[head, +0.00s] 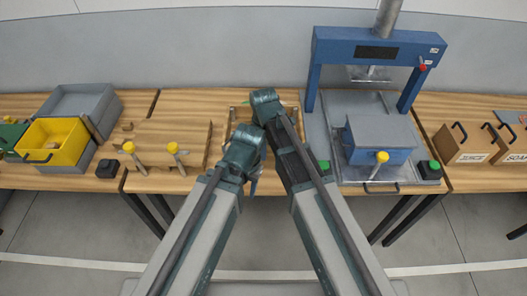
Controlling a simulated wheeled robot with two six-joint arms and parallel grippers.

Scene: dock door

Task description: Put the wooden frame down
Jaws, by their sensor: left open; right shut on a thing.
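The wooden frame (238,110) shows only in part, as light wooden edges over the middle of the bench, behind my two wrists. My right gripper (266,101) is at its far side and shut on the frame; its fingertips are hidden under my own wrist. My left gripper (252,186) is open, lower in the picture, near the front edge of the bench. My arms hide most of the frame, and I cannot tell whether it touches the bench.
A blue press (376,48) stands right of the frame. A wooden board fixture (165,135) with yellow-knobbed clamps lies to the left. A yellow bin (53,141) and grey bins (82,104) stand far left, wooden boxes (463,145) far right.

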